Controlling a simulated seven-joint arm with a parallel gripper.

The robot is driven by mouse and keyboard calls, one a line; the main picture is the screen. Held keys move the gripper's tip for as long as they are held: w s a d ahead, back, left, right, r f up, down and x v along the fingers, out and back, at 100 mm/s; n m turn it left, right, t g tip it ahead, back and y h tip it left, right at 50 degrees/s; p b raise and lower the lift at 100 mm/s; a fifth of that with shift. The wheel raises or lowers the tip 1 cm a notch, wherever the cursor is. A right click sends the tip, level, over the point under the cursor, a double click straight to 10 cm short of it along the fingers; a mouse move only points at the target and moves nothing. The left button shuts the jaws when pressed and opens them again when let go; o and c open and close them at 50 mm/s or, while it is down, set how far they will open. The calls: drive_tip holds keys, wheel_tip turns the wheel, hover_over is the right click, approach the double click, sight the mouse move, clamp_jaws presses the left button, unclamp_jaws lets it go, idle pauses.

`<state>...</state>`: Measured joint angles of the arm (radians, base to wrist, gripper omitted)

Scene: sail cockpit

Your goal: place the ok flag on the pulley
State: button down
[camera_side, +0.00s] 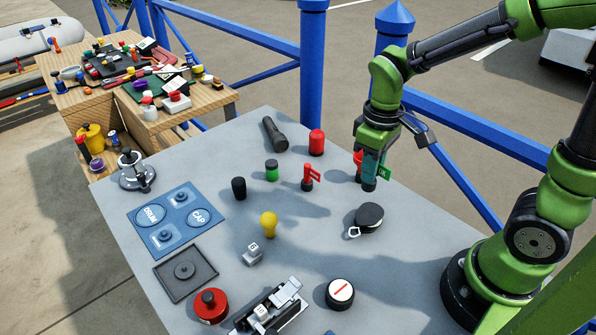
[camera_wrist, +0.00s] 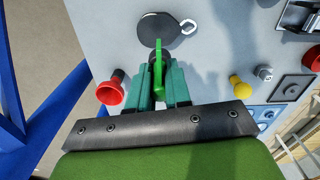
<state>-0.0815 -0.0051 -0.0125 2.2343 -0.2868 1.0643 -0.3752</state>
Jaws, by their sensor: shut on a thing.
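The green ok flag (camera_side: 385,173) shows beside my gripper (camera_side: 372,165). In the wrist view my gripper (camera_wrist: 160,82) is shut on the flag (camera_wrist: 158,58), a thin green piece between the teal fingers. The fingers hide much of it. The pulley (camera_side: 369,217) is a black disc with a metal shackle, lying flat on the grey table in front of my gripper. The pulley also shows at the top of the wrist view (camera_wrist: 159,28), beyond the fingertips. The held flag appears apart from the pulley, close above the table.
A red horn-shaped piece (camera_wrist: 110,92) stands close beside my fingers. A red flag (camera_side: 308,177), a red cylinder (camera_side: 317,142) and a yellow bulb (camera_side: 269,223) stand to the left. A round dial (camera_side: 340,293) lies in front. Blue railing (camera_side: 480,136) runs behind the table.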

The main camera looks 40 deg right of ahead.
sight(368, 191)
wheel_tip(368, 191, down, 7)
drive_tip(key=shift+r, duration=0.15)
drive_tip(key=shift+f, duration=0.2)
drive_tip(key=c, duration=1.1)
unclamp_jaws()
drive_tip(key=shift+o, duration=0.2)
wheel_tip(368, 191, up, 12)
drive_tip(key=shift+r, duration=0.15)
drive_tip(key=s+a+r+m+t+y, duration=0.1)
drive_tip(key=s+r+m+t+y, duration=0.1)
drive_tip(key=s+r+m+t, duration=0.3)
drive_tip(key=shift+a+r+m+t, duration=0.15)
drive_tip(key=shift+r+m+t, duration=0.25)
drive_tip(key=shift+r+t, duration=0.55)
drive_tip(key=shift+s+f, duration=0.1)
drive_tip(key=shift+f, duration=0.1)
